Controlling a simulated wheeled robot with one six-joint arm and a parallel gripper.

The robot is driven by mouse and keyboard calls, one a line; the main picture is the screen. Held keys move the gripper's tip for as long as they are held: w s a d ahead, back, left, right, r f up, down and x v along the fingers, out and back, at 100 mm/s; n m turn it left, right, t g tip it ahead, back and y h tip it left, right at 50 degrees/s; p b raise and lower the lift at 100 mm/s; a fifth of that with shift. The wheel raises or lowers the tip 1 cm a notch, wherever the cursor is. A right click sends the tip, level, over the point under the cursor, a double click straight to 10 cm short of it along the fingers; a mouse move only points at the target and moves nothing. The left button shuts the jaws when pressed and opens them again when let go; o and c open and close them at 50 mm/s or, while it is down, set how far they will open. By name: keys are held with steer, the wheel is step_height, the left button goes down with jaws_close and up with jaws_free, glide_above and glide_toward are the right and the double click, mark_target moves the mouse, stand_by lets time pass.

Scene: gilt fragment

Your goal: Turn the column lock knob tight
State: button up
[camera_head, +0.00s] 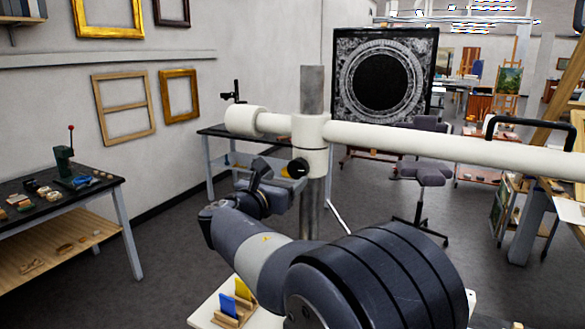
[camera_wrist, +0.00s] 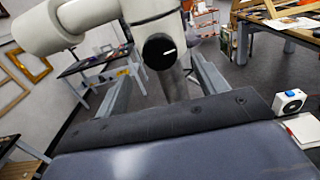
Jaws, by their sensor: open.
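The column lock knob (camera_head: 297,168) is a small black round knob on the white collar (camera_head: 312,132), where the white horizontal arm meets the grey column (camera_head: 312,90). In the wrist view the knob (camera_wrist: 158,50) faces me, with a short white mark pointing right and slightly up. My gripper (camera_head: 262,178) is just left of the knob in the head view. In the wrist view my gripper (camera_wrist: 165,70) is open, one finger on each side below the knob, with nothing held. The fingers appear apart from the knob; their exact depth is hard to tell.
The long white arm (camera_head: 450,148) runs right from the collar, with a black handle (camera_head: 517,120). A dark worktable (camera_head: 75,187) stands left. A stool (camera_head: 425,172) is behind the column.

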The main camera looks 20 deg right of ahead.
mark_target(296, 171)
steer(key=p+x, duration=0.1)
steer(key=x, duration=0.5)
steer(key=shift+w+d, duration=0.1)
steer(key=shift+d, duration=0.05)
steer(key=shift+c, duration=0.2)
steer(key=c, duration=0.9)
